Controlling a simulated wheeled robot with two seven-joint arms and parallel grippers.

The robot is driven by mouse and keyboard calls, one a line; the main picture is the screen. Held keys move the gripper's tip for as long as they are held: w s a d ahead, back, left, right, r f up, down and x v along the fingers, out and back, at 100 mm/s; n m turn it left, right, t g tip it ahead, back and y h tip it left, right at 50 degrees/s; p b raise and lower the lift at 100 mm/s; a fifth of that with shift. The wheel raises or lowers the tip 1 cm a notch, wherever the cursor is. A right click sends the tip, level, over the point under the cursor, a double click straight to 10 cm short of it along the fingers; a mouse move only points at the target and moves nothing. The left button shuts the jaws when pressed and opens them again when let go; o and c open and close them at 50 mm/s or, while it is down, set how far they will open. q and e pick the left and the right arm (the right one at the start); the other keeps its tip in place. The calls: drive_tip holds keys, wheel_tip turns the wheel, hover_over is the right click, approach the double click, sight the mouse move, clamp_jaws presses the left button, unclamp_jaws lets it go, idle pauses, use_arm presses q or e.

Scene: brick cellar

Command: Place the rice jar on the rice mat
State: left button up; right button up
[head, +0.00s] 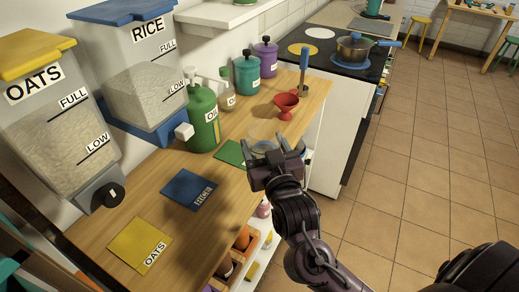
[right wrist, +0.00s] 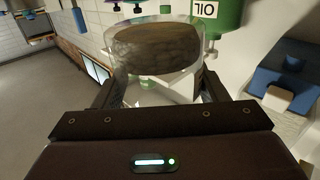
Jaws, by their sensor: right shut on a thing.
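My right gripper (head: 277,160) is shut on a clear glass jar (head: 262,143), held at the right edge of the wooden counter. In the right wrist view the jar (right wrist: 155,88) sits between the two fingers, with a brownish-grey mass showing in it. Its label is not visible. The blue mat (head: 183,184), with a small white label that is hard to read, lies flat and bare on the counter, left of and nearer than the gripper. It matches the blue of the RICE dispenser (head: 150,80). My left gripper is not in view.
A yellow OATS mat (head: 135,245) lies at the front, and a green mat (head: 228,150) beside the jar. The OATS dispenser (head: 60,130), green oil bottle (head: 203,120) and red funnel (head: 287,103) stand on the counter. A stove with a pot (head: 354,48) is beyond.

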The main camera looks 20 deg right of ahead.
drive_tip(key=w+a+r+b, duration=0.1)
drive_tip(key=w+r+b, duration=0.2)
drive_tip(key=w+r, duration=0.5)
drive_tip(key=f, duration=0.6)
drive_tip(key=s+f, duration=0.1)
drive_tip(key=f, duration=1.2)
drive_tip(key=shift+s, duration=0.15)
drive_tip(key=o, duration=1.1)
drive_tip(key=shift+f, duration=0.1)
drive_tip(key=shift+s, duration=0.15)
